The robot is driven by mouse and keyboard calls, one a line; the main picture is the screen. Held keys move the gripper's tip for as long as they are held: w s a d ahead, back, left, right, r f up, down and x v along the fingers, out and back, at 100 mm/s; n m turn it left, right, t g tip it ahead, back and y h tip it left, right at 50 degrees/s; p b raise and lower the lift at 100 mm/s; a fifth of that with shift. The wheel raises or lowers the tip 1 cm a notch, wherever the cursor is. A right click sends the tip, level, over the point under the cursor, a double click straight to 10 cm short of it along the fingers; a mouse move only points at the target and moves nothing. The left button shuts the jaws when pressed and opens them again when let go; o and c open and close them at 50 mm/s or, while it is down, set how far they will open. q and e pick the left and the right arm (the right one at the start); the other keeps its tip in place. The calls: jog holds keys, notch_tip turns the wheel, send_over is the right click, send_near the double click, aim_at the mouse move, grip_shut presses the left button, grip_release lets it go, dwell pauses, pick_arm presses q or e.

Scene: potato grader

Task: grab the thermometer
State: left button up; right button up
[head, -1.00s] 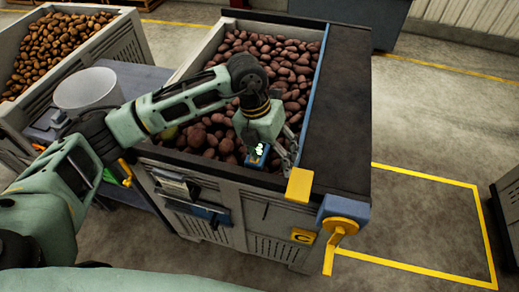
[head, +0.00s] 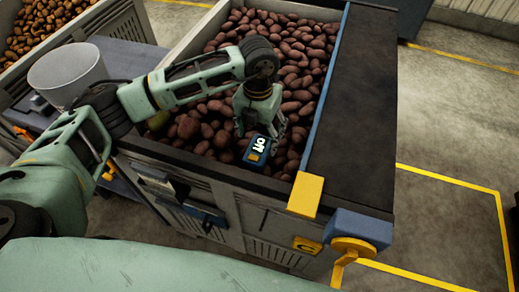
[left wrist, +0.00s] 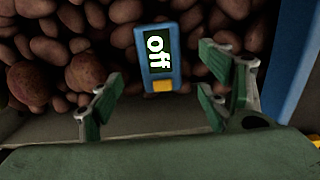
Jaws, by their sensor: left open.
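The thermometer (head: 257,150) is a small blue device with a yellow button and a dark screen reading "off". It lies on the potatoes near the front wall of the crate. In the left wrist view the thermometer (left wrist: 158,58) sits upright in the picture, beyond and between the finger tips. My left gripper (head: 262,130) is open above the potatoes, right by the thermometer. The lower end of the probe, if any, is hidden. My right gripper is not in view.
The crate (head: 225,172) is full of reddish potatoes. A dark belt with a blue edge (head: 322,100) and a yellow block (head: 305,195) border its right side. A grey bucket (head: 68,75) stands at left. Another potato crate (head: 110,25) is behind it.

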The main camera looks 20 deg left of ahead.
aim_at(258, 148)
pick_arm(q)
jog(key=shift+s+f, duration=0.15)
jog(key=shift+f, duration=0.2)
notch_tip(258, 148, down, 5)
jog(key=shift+r+p, duration=0.2)
jog(key=shift+p, duration=0.95)
jog(key=shift+f, duration=0.3)
jog(key=shift+c, duration=0.6)
jog(key=shift+r, duration=0.1)
jog(key=c, duration=1.2)
